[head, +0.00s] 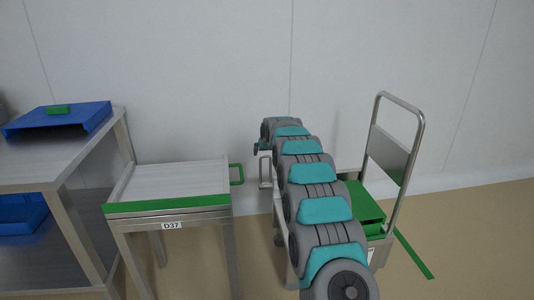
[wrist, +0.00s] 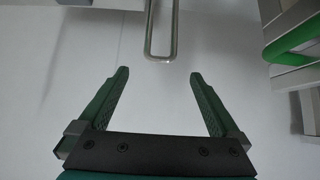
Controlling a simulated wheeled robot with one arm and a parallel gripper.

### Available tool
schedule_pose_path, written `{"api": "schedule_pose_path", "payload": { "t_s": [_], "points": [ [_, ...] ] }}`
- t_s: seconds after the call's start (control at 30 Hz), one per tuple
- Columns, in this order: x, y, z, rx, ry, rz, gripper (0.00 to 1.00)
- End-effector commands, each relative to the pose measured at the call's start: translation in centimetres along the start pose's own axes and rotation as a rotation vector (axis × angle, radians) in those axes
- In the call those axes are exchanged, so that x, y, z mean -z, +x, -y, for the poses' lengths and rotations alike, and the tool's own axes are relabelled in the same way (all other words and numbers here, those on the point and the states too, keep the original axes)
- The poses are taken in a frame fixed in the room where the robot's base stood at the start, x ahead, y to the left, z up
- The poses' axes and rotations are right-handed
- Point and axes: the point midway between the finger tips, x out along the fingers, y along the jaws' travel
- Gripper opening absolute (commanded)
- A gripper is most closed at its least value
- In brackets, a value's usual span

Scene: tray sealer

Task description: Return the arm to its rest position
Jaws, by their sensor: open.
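My arm stretches away across the right half of the head view, in grey and teal segments. My gripper (wrist: 157,88) shows in the wrist view with its two green fingers wide apart and nothing between them. A metal loop handle (wrist: 162,35) is ahead of the fingertips in the wrist view, apart from them. In the head view my gripper (head: 257,149) is small at the far end of the arm, near the wall and mostly hidden by the arm.
A metal table (head: 168,203) labelled D37, with a green front edge and green side handle (head: 237,174), stands left of my arm. A trolley with an upright frame (head: 420,125) and green box (head: 366,207) stands right. A steel bench (head: 60,160) holds a blue tray (head: 88,117) at far left.

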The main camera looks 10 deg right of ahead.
Motion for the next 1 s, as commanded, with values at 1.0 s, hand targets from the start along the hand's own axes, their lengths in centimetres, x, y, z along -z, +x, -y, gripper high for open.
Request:
{"api": "schedule_pose_path", "payload": {
  "t_s": [1.0],
  "points": [
    [-13.8, -22.2, 1.0, 0.018, -0.004, 0.382, 0.99]
  ]
}}
